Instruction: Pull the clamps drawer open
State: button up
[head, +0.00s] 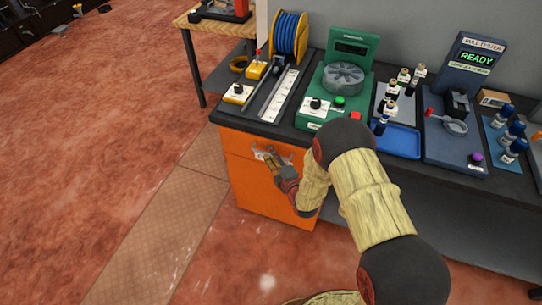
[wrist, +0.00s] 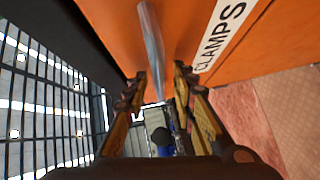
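The clamps drawer (head: 239,143) is the upper front of an orange cabinet under the left end of the workbench. It looks flush with the cabinet. In the wrist view its orange front (wrist: 110,25) bears a white CLAMPS label (wrist: 221,33). A grey metal bar handle (wrist: 152,45) runs between my two fingers there. My gripper (wrist: 157,82) is open, with a gap visible on each side of the handle. In the head view my gripper (head: 270,164) is at the drawer front and hides part of the handle and label.
The dark bench top (head: 225,115) overhangs above the drawer. It carries a blue cable reel (head: 289,36), a green machine (head: 335,85) and a blue tray (head: 398,141). The lower orange front (head: 262,192) is below. The floor to the left is clear.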

jog(key=shift+c, duration=0.6)
grip_shut()
